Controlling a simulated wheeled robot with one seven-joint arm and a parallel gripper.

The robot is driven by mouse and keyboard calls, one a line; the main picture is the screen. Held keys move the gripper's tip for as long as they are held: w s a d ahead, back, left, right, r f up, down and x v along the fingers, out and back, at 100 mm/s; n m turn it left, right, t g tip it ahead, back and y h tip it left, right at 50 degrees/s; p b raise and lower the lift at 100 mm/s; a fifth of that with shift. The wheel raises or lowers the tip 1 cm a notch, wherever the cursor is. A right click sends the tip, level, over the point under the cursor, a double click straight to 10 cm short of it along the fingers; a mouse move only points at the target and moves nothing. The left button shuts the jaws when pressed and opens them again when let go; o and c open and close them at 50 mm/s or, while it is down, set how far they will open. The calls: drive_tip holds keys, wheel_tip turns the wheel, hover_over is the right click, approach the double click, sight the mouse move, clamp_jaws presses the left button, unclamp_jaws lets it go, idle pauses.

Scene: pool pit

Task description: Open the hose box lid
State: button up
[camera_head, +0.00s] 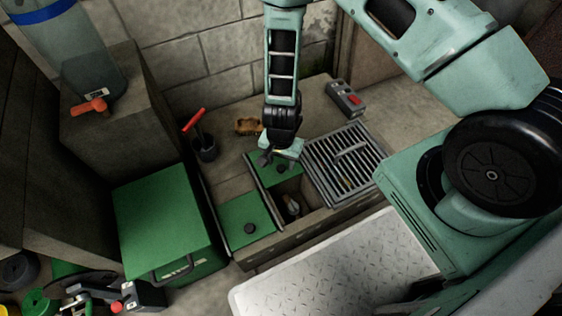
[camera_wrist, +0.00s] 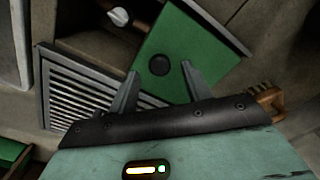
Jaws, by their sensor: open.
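A large green box (camera_head: 165,218) with a flat, shut lid and a dark handle (camera_head: 180,268) on its front stands on the left. It looks like the hose box. My gripper (camera_head: 275,158) is well to its right, over a smaller green panel (camera_head: 259,174) set in the low concrete ledge. In the wrist view my gripper (camera_wrist: 160,78) is open and empty. The black knob (camera_wrist: 159,65) of that green panel (camera_wrist: 205,50) shows between the fingertips; I cannot tell whether they touch it.
A second green panel (camera_head: 235,212) with a black knob lies nearer, beside an open pit (camera_head: 305,202). A metal grate (camera_head: 318,172) lies right of the pit. A black cup (camera_head: 206,150) with a red-handled tool and a brown brush (camera_head: 247,126) stand behind. A tread-plate surface (camera_head: 345,260) is in front.

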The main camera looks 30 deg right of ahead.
wheel_tip(320, 180, up, 15)
drive_tip(key=p, duration=0.6)
drive_tip(key=shift+r, duration=0.15)
